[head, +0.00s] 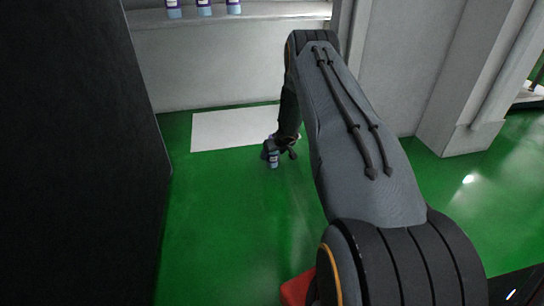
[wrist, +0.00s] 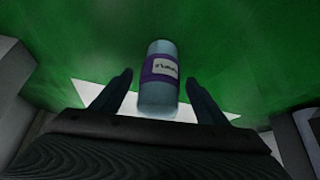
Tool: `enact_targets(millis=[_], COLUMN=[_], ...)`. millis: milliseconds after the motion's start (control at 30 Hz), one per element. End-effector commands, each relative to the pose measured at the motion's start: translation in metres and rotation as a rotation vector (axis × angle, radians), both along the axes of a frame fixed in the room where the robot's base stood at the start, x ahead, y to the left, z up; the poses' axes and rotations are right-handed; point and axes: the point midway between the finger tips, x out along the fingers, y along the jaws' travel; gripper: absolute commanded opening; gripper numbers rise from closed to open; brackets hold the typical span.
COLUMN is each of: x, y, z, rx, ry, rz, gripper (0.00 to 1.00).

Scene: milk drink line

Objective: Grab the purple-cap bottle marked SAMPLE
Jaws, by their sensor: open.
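A pale blue bottle (wrist: 158,90) with a purple band and a white label shows in the wrist view, between the two fingers of my gripper (wrist: 160,88). Gaps show on both sides of it, so the gripper is open around or just behind it and not closed on it. The label's print is too small to read surely, and no purple cap is clear. In the head view the small bottle (head: 273,160) is at my gripper (head: 279,152), over the green floor. I cannot tell whether it stands on the floor.
Several similar bottles (head: 204,8) stand on a pale ledge (head: 275,14) at the top, their upper parts cut off. A white rectangle (head: 225,130) lies on the green floor (head: 225,220) behind my gripper. A dark panel (head: 85,150) fills the left; a pale pillar (head: 465,90) stands right.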

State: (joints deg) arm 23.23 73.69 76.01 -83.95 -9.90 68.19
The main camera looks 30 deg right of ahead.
Motion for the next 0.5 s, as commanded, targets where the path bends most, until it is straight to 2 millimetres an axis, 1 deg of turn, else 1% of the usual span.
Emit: enact_targets(millis=[167, 267, 500], x=[0.0000, -0.0002, -0.0002], y=[0.0000, 0.0000, 0.0000], z=[0.0006, 0.0006, 0.0006], rx=[0.000, 0.000, 0.000], ry=[0.000, 0.000, 0.000], rz=[0.000, 0.000, 0.000], gripper=[0.68, 0.53, 0.12])
